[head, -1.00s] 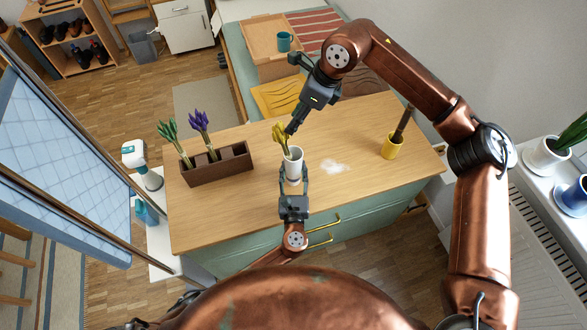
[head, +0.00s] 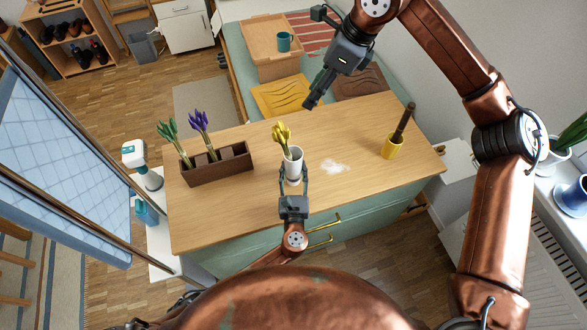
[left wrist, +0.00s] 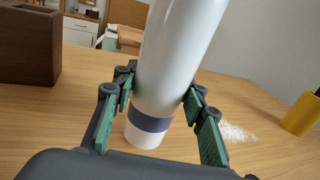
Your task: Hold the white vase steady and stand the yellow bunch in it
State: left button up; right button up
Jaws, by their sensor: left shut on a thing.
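The white vase (head: 294,168) stands upright on the wooden tabletop. My left gripper (head: 293,177) is shut on its lower part; the left wrist view shows the vase (left wrist: 170,60) between both finger pads, just above its dark band. The yellow bunch (head: 282,135) stands in the vase mouth, leaning a little left, its heads above the rim. The lower stems are hidden inside. My right gripper (head: 309,103) is up and to the right of the bunch, apart from it and holding nothing visible. Its fingers overlap in this view, so their opening is unclear.
A brown compartment box (head: 217,167) with green and purple bunches stands left on the tabletop (head: 235,215). A yellow cup (head: 391,147) holding a dark stick stands right. A white patch (head: 334,166) lies right of the vase. The tabletop between is clear.

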pick_arm(q)
jog(key=o, duration=1.5)
jog(key=shift+s, duration=0.1)
jog(key=s, duration=1.1)
jog(key=shift+s+d, duration=0.1)
jog(key=shift+s, duration=0.3)
